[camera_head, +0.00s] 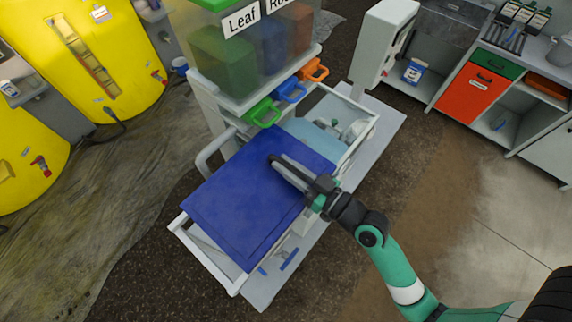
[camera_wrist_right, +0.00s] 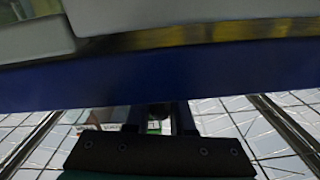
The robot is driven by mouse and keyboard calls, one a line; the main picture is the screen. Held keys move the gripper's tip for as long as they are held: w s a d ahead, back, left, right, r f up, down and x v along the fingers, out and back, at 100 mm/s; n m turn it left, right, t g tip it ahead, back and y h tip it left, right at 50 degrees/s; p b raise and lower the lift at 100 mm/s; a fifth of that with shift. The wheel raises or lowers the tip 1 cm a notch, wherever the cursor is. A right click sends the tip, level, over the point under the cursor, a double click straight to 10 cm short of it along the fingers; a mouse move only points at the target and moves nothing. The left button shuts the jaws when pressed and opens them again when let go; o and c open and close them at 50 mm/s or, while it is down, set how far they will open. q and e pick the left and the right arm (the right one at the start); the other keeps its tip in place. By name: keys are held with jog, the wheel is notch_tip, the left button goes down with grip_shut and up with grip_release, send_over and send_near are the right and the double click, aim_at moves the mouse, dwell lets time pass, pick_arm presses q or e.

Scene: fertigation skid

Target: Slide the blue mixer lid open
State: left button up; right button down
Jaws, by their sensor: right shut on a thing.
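The blue mixer lid (camera_head: 237,198) is a flat blue panel over the lower left part of a white frame. Beyond its upper right edge, a pale blue surface (camera_head: 318,137) of the mixer shows uncovered. A grey bar handle (camera_head: 289,171) runs along the lid's right side. My right gripper (camera_head: 316,188) is shut at the near end of this handle; its fingertips are hard to make out. In the right wrist view, a blue band (camera_wrist_right: 160,77), seemingly the lid's edge, crosses above the dark gripper body. My left gripper is not in view.
A clear bin with coloured compartments (camera_head: 250,60) stands behind the lid, with green (camera_head: 262,112), blue (camera_head: 291,90) and orange (camera_head: 313,70) handles. White frame rails (camera_head: 205,258) surround the lid. Yellow tanks (camera_head: 95,60) stand left. Open floor (camera_head: 470,215) lies right.

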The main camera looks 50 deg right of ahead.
jog(key=c, duration=0.8)
grip_release()
jog(key=s+b, duration=0.1)
jog(key=s, duration=0.1)
jog(key=s+b, duration=0.1)
jog(key=s, duration=0.2)
jog(key=s+b, duration=0.1)
jog(key=s, duration=0.2)
jog(key=shift+d+f+b, duration=0.3)
jog(key=shift+d+f, duration=0.05)
jog(key=shift+f, duration=0.05)
jog(key=s, duration=0.2)
jog(key=s+r+p, duration=0.1)
jog(key=shift+s, duration=0.35)
jog(key=shift+f, duration=0.1)
